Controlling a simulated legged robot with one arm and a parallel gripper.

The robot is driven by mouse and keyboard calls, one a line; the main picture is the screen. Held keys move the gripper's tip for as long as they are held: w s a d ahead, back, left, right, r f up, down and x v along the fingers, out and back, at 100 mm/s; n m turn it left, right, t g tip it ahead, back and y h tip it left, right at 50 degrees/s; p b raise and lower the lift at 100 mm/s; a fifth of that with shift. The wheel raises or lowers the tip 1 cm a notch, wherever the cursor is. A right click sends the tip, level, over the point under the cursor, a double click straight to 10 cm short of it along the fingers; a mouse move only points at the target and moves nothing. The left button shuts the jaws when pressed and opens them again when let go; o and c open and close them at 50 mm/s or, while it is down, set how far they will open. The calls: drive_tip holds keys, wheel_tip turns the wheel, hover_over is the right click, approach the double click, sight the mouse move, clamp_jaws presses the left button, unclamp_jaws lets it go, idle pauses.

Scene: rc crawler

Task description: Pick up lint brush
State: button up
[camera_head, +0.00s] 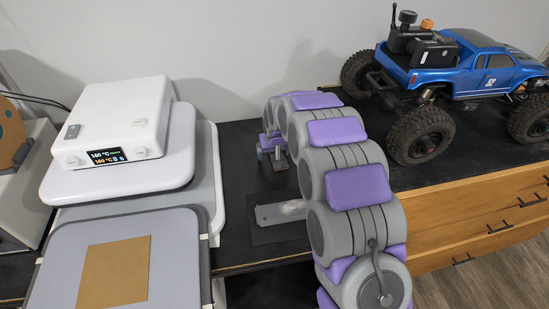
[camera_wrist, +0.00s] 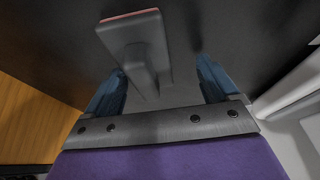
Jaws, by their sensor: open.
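The lint brush shows in the wrist view as a dark grey head (camera_wrist: 130,28) with a reddish edge and a grey handle (camera_wrist: 140,72). It lies on the dark worktop with the handle pointing toward my gripper (camera_wrist: 160,72). The two blue fingers are spread apart, one on each side of the handle end, with gaps visible; the handle sits closer to the left finger. Nothing is gripped.
A flat grey metal tool (camera_head: 280,212) lies on the black worktop (camera_head: 240,165). A white heat press (camera_head: 115,115) stands left, behind a grey pad with a brown sheet (camera_head: 113,272). A blue RC crawler (camera_head: 450,75) stands right, above wooden drawers (camera_head: 480,215).

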drive_tip(key=shift+c, duration=0.3)
drive_tip(key=d, duration=0.2)
drive_tip(key=shift+d+r, duration=0.25)
drive_tip(key=shift+d, duration=0.15)
drive_tip(key=c, duration=0.6)
drive_tip(key=shift+c, duration=0.8)
drive_tip(key=shift+a, duration=0.35)
drive_tip(key=shift+c, duration=0.6)
drive_tip(key=shift+a+f, duration=0.2)
drive_tip(key=shift+a, duration=0.6)
drive_tip(key=shift+c, duration=1.1)
drive_tip(key=shift+d+r, duration=0.3)
drive_tip(key=shift+d, duration=0.3)
drive_tip(key=shift+d+r, duration=0.15)
drive_tip(key=shift+r, duration=0.15)
wheel_tip(320, 180, up, 3)
drive_tip(key=shift+p, duration=0.75)
drive_tip(key=s+a+p, duration=0.1)
drive_tip(key=s+a, duration=0.2)
drive_tip(key=s, duration=0.1)
drive_tip(key=s+a, duration=0.3)
drive_tip(key=s, duration=0.2)
drive_tip(key=s+a+r+p, duration=0.1)
drive_tip(key=s+a, duration=0.2)
drive_tip(key=s, duration=0.1)
drive_tip(key=shift+s+a+p, duration=0.15)
drive_tip(key=shift+a+p, duration=0.2)
